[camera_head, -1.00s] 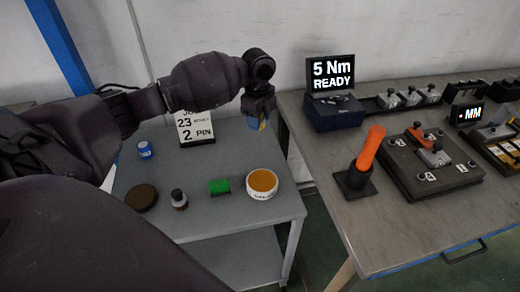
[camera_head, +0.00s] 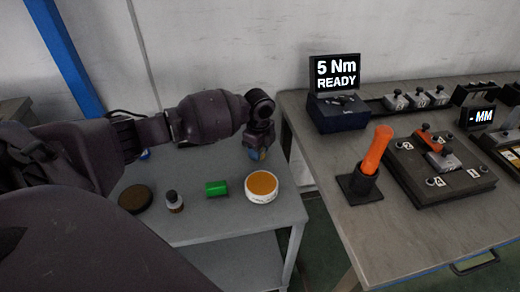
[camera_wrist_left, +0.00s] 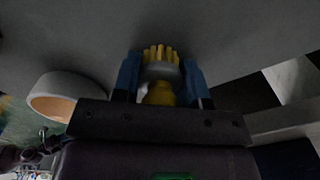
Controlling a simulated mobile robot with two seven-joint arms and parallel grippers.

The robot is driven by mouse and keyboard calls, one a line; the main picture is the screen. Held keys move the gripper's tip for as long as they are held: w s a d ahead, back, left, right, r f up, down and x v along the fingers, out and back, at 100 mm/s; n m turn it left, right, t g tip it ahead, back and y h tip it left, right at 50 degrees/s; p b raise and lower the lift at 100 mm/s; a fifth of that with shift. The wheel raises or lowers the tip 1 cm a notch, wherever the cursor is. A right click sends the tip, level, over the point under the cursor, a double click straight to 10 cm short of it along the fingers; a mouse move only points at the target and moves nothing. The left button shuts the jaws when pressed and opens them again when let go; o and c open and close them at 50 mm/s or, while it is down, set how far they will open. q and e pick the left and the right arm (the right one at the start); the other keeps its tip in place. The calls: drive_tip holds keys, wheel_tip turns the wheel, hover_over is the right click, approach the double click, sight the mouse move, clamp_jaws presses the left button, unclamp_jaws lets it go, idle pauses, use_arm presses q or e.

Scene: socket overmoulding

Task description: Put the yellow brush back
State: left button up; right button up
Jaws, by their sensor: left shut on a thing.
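My left gripper (camera_head: 258,152) comes in from the left and points down above the grey side table (camera_head: 225,165), behind the white tub. In the left wrist view its two blue fingers (camera_wrist_left: 161,72) are shut on the yellow brush (camera_wrist_left: 159,93). The brush has yellow tips, a pale middle and a yellow body. Whether the brush touches the table cannot be told. My right gripper is not in view.
A white tub with orange contents (camera_head: 262,187), a green cylinder (camera_head: 216,188), a small dark bottle (camera_head: 174,201) and a dark round disc (camera_head: 135,199) stand on the side table. The workbench (camera_head: 400,230) at right bears an orange-handled tool (camera_head: 376,150) in a black holder.

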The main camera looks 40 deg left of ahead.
use_arm(q)
drive_tip(key=shift+r, duration=0.15)
drive_tip(key=o, duration=0.5)
drive_tip(key=shift+f, duration=0.2)
drive_tip(key=o, duration=0.4)
wheel_tip(320, 180, up, 11)
drive_tip(key=shift+r+p, duration=0.1)
drive_tip(key=shift+p, duration=1.15)
drive_tip(key=shift+r, duration=0.6)
